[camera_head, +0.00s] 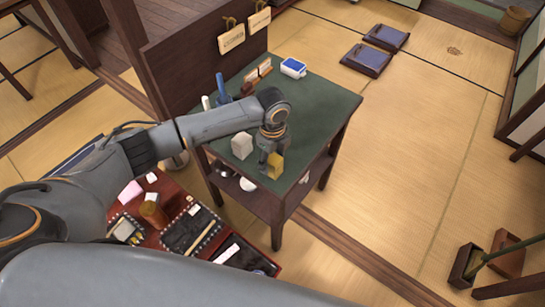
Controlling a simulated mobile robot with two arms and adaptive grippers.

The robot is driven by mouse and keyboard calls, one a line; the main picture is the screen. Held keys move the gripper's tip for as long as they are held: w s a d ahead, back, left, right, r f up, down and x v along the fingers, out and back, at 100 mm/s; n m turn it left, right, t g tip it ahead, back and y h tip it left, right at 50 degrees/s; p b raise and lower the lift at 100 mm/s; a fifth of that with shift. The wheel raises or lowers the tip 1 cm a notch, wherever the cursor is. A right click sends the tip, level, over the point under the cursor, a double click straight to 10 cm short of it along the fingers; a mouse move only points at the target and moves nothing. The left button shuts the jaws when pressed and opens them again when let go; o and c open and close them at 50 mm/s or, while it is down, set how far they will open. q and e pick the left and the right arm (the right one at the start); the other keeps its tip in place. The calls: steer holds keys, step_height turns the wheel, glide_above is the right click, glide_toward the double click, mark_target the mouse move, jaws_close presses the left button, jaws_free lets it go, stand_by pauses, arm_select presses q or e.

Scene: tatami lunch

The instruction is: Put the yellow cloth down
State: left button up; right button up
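The yellow cloth (276,166) is a small, block-like yellow shape at the front edge of the green-topped table (318,105). My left gripper (268,160) points down over this edge, with its fingers at the cloth, and looks shut on it. The arm hides part of the tabletop, and I cannot tell whether the cloth touches the table. My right gripper is not in view.
A pale block (242,146) stands just left of the gripper. A blue-and-white box (293,68) and a blue bottle (221,86) stand farther back. A red-brown tray (175,210) with several small items lies lower left. The table's right side is clear.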

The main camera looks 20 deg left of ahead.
mark_target(273, 157)
arm_select(q)
steer(key=shift+f+b, duration=0.25)
steer(key=shift+b, duration=0.35)
step_height(273, 157, up, 14)
steer(key=b, duration=0.1)
steer(key=shift+w+b, duration=0.2)
steer(key=shift+b, duration=0.2)
